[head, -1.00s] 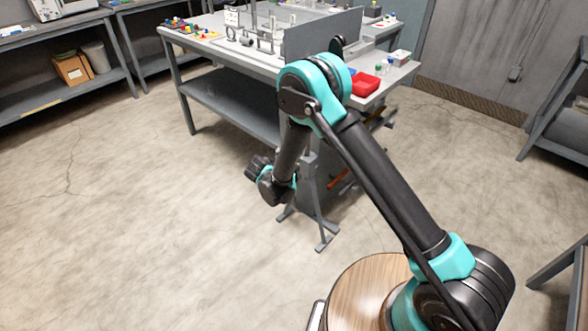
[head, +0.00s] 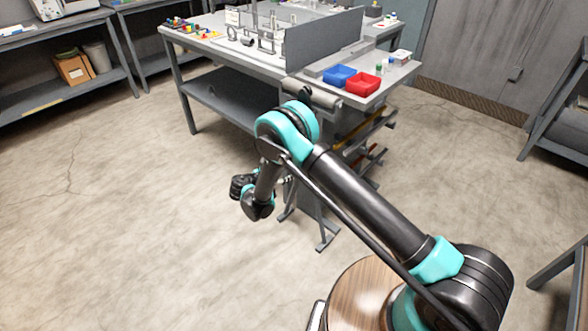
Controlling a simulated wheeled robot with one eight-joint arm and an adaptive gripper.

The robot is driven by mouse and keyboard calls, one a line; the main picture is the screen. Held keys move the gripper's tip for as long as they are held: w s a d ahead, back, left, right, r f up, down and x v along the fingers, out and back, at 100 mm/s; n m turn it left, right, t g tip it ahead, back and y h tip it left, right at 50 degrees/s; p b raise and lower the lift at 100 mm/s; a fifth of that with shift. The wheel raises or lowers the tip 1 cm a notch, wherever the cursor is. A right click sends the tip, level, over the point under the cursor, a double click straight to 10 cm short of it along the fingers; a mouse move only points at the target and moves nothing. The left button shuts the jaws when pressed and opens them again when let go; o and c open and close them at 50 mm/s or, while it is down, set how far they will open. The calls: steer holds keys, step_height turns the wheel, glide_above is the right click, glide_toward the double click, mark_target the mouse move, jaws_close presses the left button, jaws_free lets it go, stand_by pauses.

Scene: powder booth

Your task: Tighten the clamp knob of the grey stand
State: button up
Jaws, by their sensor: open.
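The grey stand (head: 325,239) stands on the floor by the near end of the workbench. Its splayed feet show below my arm, and a dark grey roller (head: 311,94) shows at its top. My forearm covers much of its post, and I cannot make out the clamp knob. My gripper (head: 286,181) is low, just left of the stand's post, and mostly hidden behind my wrist and forearm. It is open, with nothing seen in it. I cannot tell whether it touches the stand.
The workbench (head: 215,46) behind carries a blue bin (head: 339,76), a red bin (head: 363,84) and an upright grey panel (head: 322,40). Long bars (head: 372,131) lie on a rack right of the stand. The floor at left is clear.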

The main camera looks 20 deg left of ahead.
steer(key=x, duration=0.8)
steer(key=c, duration=1.2)
